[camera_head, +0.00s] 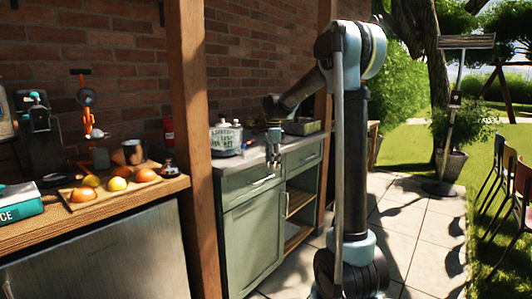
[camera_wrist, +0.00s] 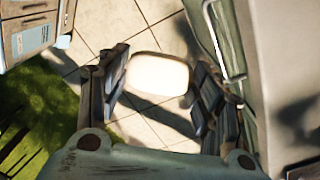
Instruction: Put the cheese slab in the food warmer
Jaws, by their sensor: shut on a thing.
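My gripper (camera_wrist: 158,90) is shut on the cheese slab (camera_wrist: 157,75), a pale, rounded block between the two fingers in the wrist view. In the head view my gripper (camera_head: 275,161) hangs in front of the green cabinet's counter edge, and the slab cannot be made out there. The wrist view shows paving tiles below the slab. On the green cabinet, a white patterned pot-like vessel (camera_head: 226,139) stands left of my gripper. A low metal-looking container (camera_head: 301,127) sits behind to the right, partly hidden by my arm. I cannot tell which is the food warmer.
The green cabinet (camera_head: 245,240) has a drawer, a door and open shelves. Chairs (camera_head: 520,190) stand far right.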

